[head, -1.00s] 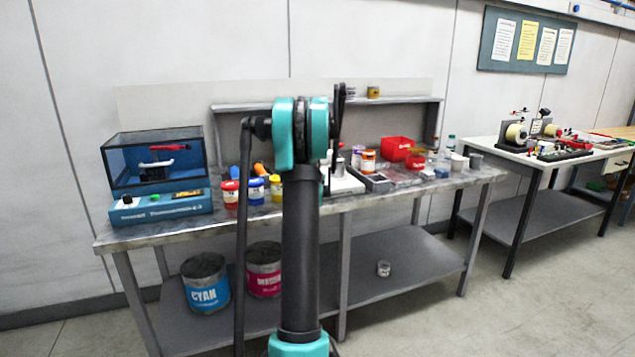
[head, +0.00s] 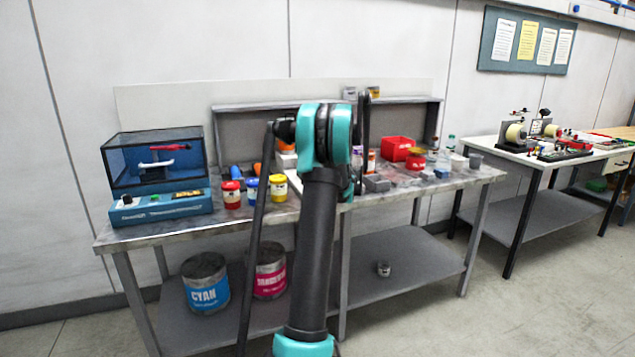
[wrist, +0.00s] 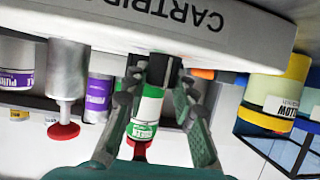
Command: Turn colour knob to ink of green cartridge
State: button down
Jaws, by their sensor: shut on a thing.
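The lettering appears upside down. Just behind my fingers is the green-labelled cartridge (wrist: 146,108), partly hidden, with a red piece at its end. Purple-labelled cartridges (wrist: 99,95) are to the left. In the head view, my arm hides my gripper and the knob.
In the wrist view, a silver cylinder (wrist: 66,75) with a red end is left of my fingers and a yellow jar (wrist: 275,95) is to the right. In the head view, a blue machine (head: 160,207) and a red bin (head: 398,147) stand on the bench (head: 240,222).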

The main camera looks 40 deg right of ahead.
jog(key=n+y, duration=0.5)
jog(key=shift+y, duration=0.4)
jog(key=shift+s+n+g+y, duration=0.1)
jog(key=shift+n+g+y, duration=0.2)
jog(key=shift+y, duration=0.1)
jog(key=c, duration=1.2)
grip_release()
jog(key=v, duration=1.2)
